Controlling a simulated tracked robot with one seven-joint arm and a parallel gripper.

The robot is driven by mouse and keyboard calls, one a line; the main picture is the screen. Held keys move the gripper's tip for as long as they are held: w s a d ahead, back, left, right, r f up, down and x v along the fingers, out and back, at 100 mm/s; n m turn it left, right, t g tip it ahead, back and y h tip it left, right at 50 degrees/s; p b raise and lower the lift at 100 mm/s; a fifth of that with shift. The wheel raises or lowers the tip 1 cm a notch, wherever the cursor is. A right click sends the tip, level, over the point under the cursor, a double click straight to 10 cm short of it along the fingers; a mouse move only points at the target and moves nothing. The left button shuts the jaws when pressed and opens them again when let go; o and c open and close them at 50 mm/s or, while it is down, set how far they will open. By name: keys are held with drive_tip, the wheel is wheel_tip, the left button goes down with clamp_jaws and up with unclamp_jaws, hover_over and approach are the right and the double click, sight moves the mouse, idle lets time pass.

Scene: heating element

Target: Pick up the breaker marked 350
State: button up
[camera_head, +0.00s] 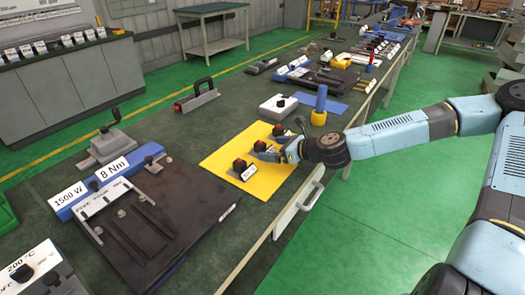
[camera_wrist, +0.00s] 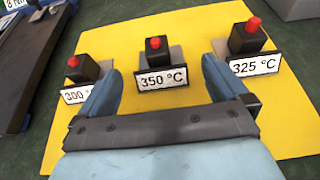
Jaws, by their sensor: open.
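Three black breakers with red knobs stand in a row on a yellow mat (camera_head: 263,188), each with a white label. In the wrist view the breaker marked 350 °C (camera_wrist: 155,58) is the middle one, with 300 (camera_wrist: 84,69) on its left and 325 °C (camera_wrist: 247,38) on its right. The 350 breaker also shows in the head view (camera_head: 259,146), partly covered by my gripper. My gripper (camera_wrist: 161,70) is open and empty. In the wrist view its blue fingers lie left and right of the 350 label; I cannot tell the remaining distance.
A dark plate (camera_head: 150,220) and a blue box marked 1500 W and 8 Nm (camera_head: 106,181) lie left of the mat. A white-topped box (camera_head: 278,106) and a blue-yellow cylinder (camera_head: 320,105) stand beyond it. A rail with a handle (camera_head: 311,196) runs along the bench's right edge.

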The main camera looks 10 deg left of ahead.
sight(265, 148)
drive_tip(key=shift+x, duration=2.3)
drive_tip(key=shift+c, duration=0.5)
drive_tip(key=c, duration=1)
drive_tip(key=shift+r, duration=0.1)
